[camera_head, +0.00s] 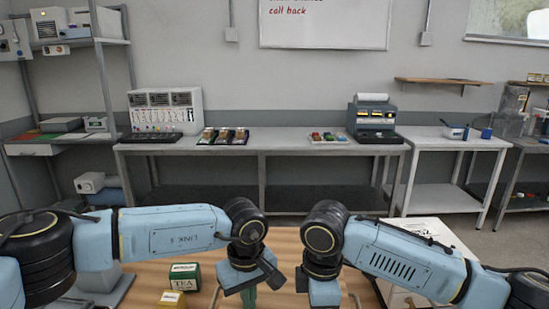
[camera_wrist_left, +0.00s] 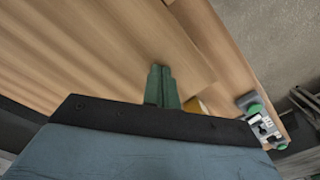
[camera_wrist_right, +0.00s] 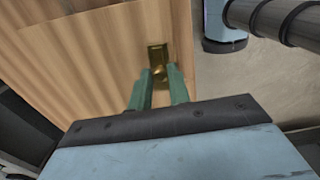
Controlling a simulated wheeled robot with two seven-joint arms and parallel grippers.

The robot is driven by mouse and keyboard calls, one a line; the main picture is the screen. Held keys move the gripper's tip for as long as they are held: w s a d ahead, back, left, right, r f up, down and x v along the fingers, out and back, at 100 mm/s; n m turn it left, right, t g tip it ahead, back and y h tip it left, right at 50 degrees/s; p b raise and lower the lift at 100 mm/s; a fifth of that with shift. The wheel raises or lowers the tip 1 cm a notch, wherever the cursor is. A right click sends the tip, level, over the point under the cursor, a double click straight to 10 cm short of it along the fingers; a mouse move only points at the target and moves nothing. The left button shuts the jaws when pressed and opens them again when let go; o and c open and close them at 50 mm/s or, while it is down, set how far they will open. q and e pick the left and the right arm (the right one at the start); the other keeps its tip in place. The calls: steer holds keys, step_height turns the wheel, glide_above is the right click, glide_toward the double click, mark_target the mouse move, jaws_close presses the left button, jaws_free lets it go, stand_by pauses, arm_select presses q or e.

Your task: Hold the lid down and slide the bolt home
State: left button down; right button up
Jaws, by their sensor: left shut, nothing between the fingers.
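A wooden surface with a raised panel edge fills much of the left wrist view (camera_wrist_left: 100,55); I cannot tell whether it is the lid. My left gripper (camera_wrist_left: 161,68) is shut and empty, its green fingers together over the wood. It also shows low in the head view (camera_head: 248,297). A brass bolt fitting (camera_wrist_right: 157,52) with a round knob sits near the edge of a wooden panel (camera_wrist_right: 90,60) in the right wrist view. My right gripper (camera_wrist_right: 159,71) is open, with its fingertips on either side of the knob. Contact with the knob cannot be told.
A white and green device (camera_wrist_left: 262,125) lies at the right in the left wrist view. A bench (camera_head: 240,146) with equipment stands behind.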

arm_select(q)
steer(key=shift+s, duration=0.1)
arm_select(e)
steer(key=o, duration=0.6)
steer(key=shift+r, duration=0.1)
arm_select(q)
steer(key=shift+f, duration=0.1)
arm_select(e)
steer(key=shift+r, duration=3.45)
arm_select(q)
steer(key=shift+r, duration=3.6)
